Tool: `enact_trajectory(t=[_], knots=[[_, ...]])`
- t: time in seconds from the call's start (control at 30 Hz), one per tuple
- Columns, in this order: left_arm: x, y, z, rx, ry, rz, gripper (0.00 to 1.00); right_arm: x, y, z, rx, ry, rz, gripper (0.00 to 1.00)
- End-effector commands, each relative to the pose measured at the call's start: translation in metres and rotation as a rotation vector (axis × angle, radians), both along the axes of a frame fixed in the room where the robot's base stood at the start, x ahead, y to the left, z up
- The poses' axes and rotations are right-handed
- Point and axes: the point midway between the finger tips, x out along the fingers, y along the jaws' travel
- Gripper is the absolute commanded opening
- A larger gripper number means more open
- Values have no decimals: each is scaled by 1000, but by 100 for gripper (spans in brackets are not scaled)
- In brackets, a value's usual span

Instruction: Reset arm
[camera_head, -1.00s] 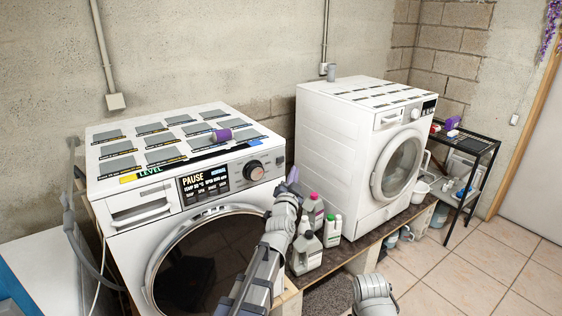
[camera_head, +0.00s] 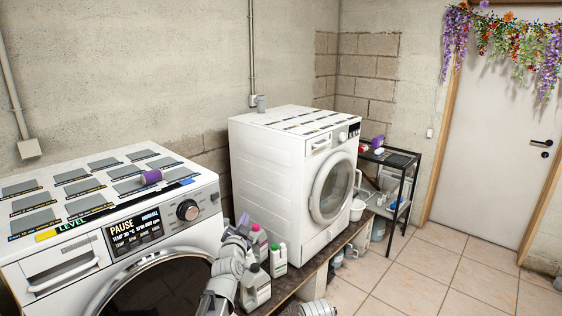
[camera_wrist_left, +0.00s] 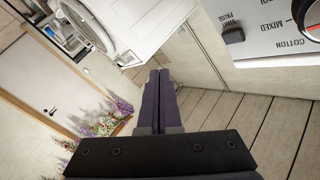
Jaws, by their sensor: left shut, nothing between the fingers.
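My left gripper (camera_head: 243,219) shows as purple fingertips at the end of my grey arm, in front of the right side of the near washing machine (camera_head: 75,262). In the left wrist view its two purple fingers (camera_wrist_left: 159,98) are together, with nothing between them. The near machine's control panel also shows at the upper right of the wrist view (camera_wrist_left: 275,28), apart from the fingers. My right gripper is not in view.
Several bottles (camera_head: 257,282) stand between the near machine and a second washing machine (camera_head: 265,170). A black rack (camera_head: 400,177) and a white door (camera_head: 490,130) are further right. The tiled floor (camera_head: 430,265) is mostly clear.

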Motion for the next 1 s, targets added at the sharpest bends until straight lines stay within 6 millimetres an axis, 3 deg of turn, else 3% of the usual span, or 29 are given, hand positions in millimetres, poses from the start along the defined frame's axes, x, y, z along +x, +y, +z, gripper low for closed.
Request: enact_trajectory(t=[0.1, 0.23, 0.37, 0.5, 0.6, 0.73, 0.83, 1.0], knots=[[-27, -58, -50, -68, 236, -131, 0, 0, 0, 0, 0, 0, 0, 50], [-75, -108, -111, -134, 552, -205, 0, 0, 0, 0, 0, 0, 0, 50], [-141, -135, -164, -170, 873, -187, 0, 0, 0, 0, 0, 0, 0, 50], [-218, -141, -201, -177, 1184, -69, 0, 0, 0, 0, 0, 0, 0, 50], [-266, -135, -214, -165, 1349, 47, 0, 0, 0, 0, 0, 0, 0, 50], [-310, -125, -218, -145, 1484, 184, 0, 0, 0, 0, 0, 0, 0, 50], [-329, -120, -218, -133, 1539, 253, 0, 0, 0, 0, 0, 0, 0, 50], [-338, -117, -218, -127, 1567, 295, 0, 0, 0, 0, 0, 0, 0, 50]])
